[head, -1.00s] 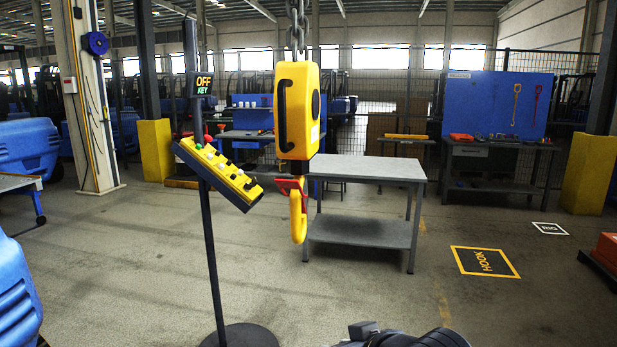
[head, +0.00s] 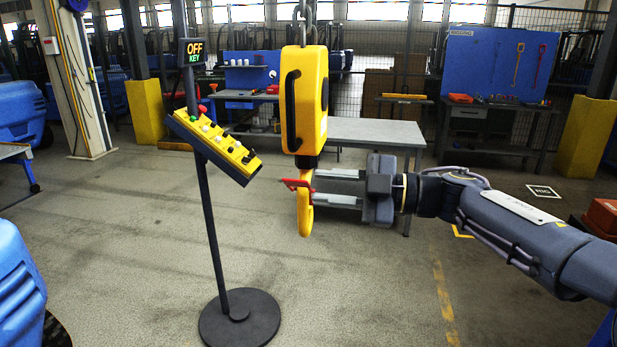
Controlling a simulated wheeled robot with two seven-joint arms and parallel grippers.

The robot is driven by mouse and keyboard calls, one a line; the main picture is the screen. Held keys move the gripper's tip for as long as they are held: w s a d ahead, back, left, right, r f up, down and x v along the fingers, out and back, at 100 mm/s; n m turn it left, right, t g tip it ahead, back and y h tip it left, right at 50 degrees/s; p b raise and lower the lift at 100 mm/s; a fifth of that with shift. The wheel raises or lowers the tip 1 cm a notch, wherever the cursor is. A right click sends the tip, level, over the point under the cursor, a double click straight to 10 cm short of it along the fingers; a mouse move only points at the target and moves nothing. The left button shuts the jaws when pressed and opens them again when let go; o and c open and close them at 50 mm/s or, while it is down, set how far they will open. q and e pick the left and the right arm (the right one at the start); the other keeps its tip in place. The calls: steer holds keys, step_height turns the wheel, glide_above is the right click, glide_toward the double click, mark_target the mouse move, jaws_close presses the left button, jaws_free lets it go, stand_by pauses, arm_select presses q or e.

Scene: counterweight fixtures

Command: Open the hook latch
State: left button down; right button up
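A yellow hook (head: 305,215) hangs under a yellow hoist block (head: 304,100) on a chain. Its red latch (head: 297,184) sits across the upper part of the hook and sticks out to the left. My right gripper (head: 314,187) comes in from the right. Its two pale fingers are apart, one above the other, with their tips beside the hook at latch height. I cannot tell whether a finger touches the hook or latch. My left gripper is not in view.
A grey table (head: 375,131) is behind the hook. The floor in front is clear.

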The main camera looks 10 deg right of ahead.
mark_target(309, 184)
steer(key=x, duration=0.5)
steer(key=shift+w+a+p, duration=0.1)
steer(key=shift+a+p, duration=0.1)
steer(key=shift+p, duration=0.2)
jaws_close()
stand_by(1.0)
